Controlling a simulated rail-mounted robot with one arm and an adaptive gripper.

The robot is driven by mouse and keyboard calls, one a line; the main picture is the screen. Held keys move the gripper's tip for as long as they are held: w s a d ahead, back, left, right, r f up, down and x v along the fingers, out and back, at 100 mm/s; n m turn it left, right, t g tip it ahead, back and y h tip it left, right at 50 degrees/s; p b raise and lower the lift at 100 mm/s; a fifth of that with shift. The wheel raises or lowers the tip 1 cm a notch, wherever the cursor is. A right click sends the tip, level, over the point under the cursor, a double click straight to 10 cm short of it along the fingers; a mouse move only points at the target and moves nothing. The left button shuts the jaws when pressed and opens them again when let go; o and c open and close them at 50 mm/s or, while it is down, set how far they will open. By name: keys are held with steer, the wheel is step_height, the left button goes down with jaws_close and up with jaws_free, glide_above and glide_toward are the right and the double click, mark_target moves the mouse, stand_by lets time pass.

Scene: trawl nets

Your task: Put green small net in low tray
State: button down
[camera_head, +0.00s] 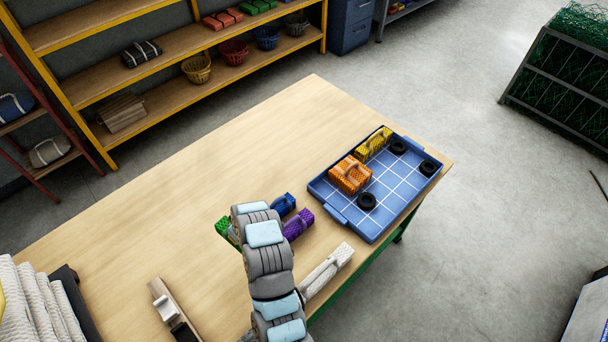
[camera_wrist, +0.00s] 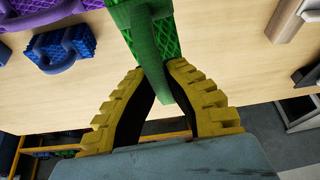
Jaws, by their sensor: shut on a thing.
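The green small net (camera_wrist: 148,42) is a rolled mesh bundle with a smooth green strap or handle. In the wrist view its handle runs down between the yellow-ridged fingers of my gripper (camera_wrist: 165,85), which are shut on it. In the head view the green net (camera_head: 225,228) shows only partly, at the left of my arm, which hides the rest and my gripper. The low tray (camera_head: 334,211) is blue with white grid lines, at the right end of the table. It holds an orange net (camera_head: 351,175), a yellow net (camera_head: 374,143) and several black rings (camera_head: 367,201).
A blue small net (camera_head: 283,205) and a purple net (camera_head: 298,225) lie between my arm and the tray. A white net (camera_head: 328,270) lies near the table's right edge. A wooden tool (camera_head: 172,310) lies at front left. The table's (camera_head: 270,130) far part is clear.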

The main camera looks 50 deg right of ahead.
steer(key=s+d+b, duration=0.3)
steer(key=s+d, duration=0.2)
steer(key=d, duration=0.7)
steer(key=s+d+b, duration=0.3)
steer(key=s+d, duration=0.1)
steer(key=d, duration=0.7)
steer(key=s+d+r+m+b, duration=0.15)
steer(key=s+d+b, duration=0.35)
steer(key=s+d, duration=0.95)
steer(key=w+f+b, duration=0.2)
steer(key=w+f, duration=0.6)
steer(key=w, duration=0.4)
steer(key=shift+w+f+h, duration=0.15)
steer(key=shift+w+h, duration=0.05)
steer(key=shift+h, duration=0.1)
steer(key=shift+w, duration=0.1)
steer(key=shift+w+f+b, duration=0.15)
steer(key=shift+f+b, duration=0.3)
steer(key=shift+f, duration=1.4)
